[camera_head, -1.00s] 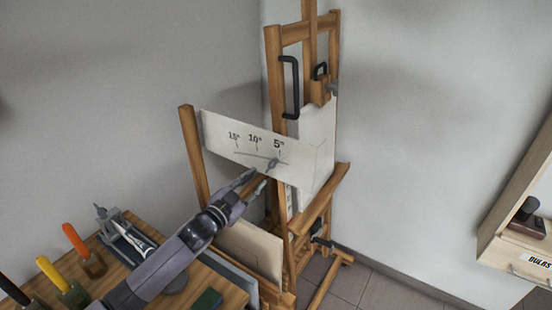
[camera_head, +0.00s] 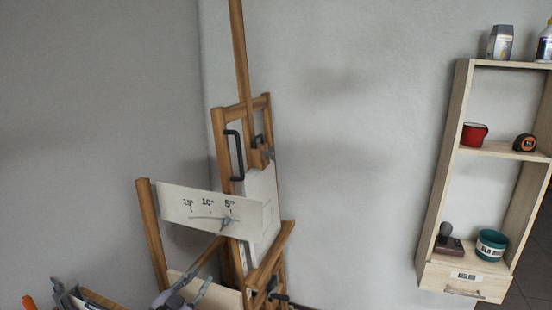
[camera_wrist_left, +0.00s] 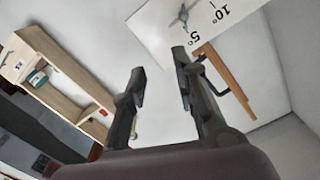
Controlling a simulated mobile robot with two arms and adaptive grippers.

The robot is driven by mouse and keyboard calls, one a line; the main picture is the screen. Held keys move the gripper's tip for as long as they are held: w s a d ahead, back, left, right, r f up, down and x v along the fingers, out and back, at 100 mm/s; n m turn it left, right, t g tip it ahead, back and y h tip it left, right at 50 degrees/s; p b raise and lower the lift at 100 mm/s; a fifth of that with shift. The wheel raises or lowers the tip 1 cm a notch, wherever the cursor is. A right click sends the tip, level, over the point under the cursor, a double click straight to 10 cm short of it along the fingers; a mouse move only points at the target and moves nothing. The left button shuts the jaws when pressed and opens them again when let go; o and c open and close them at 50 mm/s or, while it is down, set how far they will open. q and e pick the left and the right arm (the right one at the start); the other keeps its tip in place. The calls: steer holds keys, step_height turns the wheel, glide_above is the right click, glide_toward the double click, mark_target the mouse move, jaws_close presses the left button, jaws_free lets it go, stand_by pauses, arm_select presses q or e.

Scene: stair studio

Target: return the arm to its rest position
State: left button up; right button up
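My left gripper (camera_head: 184,294) shows at the bottom of the head view, in front of the wooden easel (camera_head: 220,140). In the left wrist view its two fingers (camera_wrist_left: 158,85) are spread apart with nothing between them, so it is open. A white angle board (camera_head: 205,210) marked 15°, 10° and 5° is on the easel, with a small grey pointer (camera_head: 227,223) near the 5° mark. The board also shows at the top of the left wrist view (camera_wrist_left: 160,28), beyond the fingertips. My right gripper is in neither view.
A workbench corner (camera_head: 103,299) shows at the lower left. Bare wall lies between easel and shelf.

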arm_select(q)
steer(key=s+d+f+n+g+y, duration=0.3)
steer(key=s+f+n+g+y, duration=0.15)
steer(key=s+f, duration=0.85)
steer(key=s+a+f+n+g+y, duration=0.2)
steer(key=s+g, duration=0.6)
steer(key=s, duration=1.7)
step_height(320, 180, down, 26)
steer(key=s+a+g+b, duration=0.1)
steer(key=s+g+b, duration=0.1)
steer(key=b, duration=0.1)
steer(key=s+a+f+g+b, duration=0.1)
steer(key=s+a+f, duration=0.2)
steer(key=s+f, duration=1.4)
step_height(320, 180, down, 3)
steer(key=shift+a+h+b, duration=0.2)
steer(key=shift+h+b, duration=0.15)
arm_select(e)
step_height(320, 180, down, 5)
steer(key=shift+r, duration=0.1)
